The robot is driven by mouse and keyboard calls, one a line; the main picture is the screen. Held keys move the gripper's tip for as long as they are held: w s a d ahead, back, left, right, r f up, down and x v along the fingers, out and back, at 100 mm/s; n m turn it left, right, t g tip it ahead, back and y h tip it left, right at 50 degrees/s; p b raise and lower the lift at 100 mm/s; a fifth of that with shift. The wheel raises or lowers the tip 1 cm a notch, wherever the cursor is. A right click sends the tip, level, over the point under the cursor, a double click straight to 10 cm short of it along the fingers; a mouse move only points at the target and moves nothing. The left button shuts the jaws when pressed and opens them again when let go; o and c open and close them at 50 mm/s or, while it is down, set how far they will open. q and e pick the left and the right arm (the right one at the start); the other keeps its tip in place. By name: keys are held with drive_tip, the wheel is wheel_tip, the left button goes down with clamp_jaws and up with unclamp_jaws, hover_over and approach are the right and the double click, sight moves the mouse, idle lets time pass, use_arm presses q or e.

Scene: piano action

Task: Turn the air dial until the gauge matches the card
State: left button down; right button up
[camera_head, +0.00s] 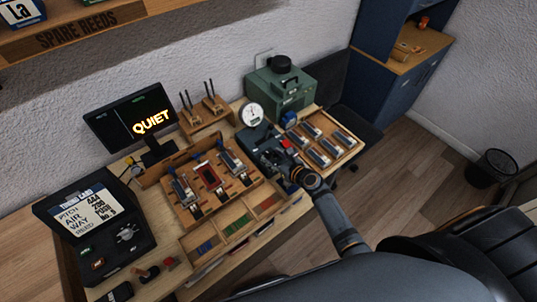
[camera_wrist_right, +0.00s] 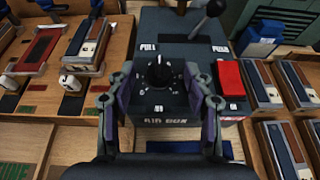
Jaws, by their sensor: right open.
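The air dial (camera_wrist_right: 158,72) is a black round knob with a white pointer mark, on the dark air box (camera_wrist_right: 180,50). My right gripper (camera_wrist_right: 163,77) is open, one finger on each side of the dial; I cannot tell whether they touch it. In the head view my right gripper (camera_head: 291,172) is at the box's front. The round white gauge (camera_head: 252,115) stands behind the box; its needle is too small to read. The card (camera_head: 90,211), in an open black case at left, seems to read pitch 444, air 200, way push, reed No. 3. My left gripper is out of view.
A red switch (camera_wrist_right: 229,76) and a lever (camera_wrist_right: 208,18) sit on the box close to my right gripper. A wooden tray of reed blocks (camera_head: 343,139) lies to the right. A wooden rack (camera_head: 186,208) lies to the left. A monitor (camera_head: 131,117) reads QUIET.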

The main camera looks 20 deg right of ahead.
sight(270, 155)
drive_tip(key=x, duration=0.3)
drive_tip(key=shift+w+a+f, duration=0.1)
drive_tip(key=shift+w, duration=0.05)
drive_tip(key=shift+b, duration=0.3)
clamp_jaws()
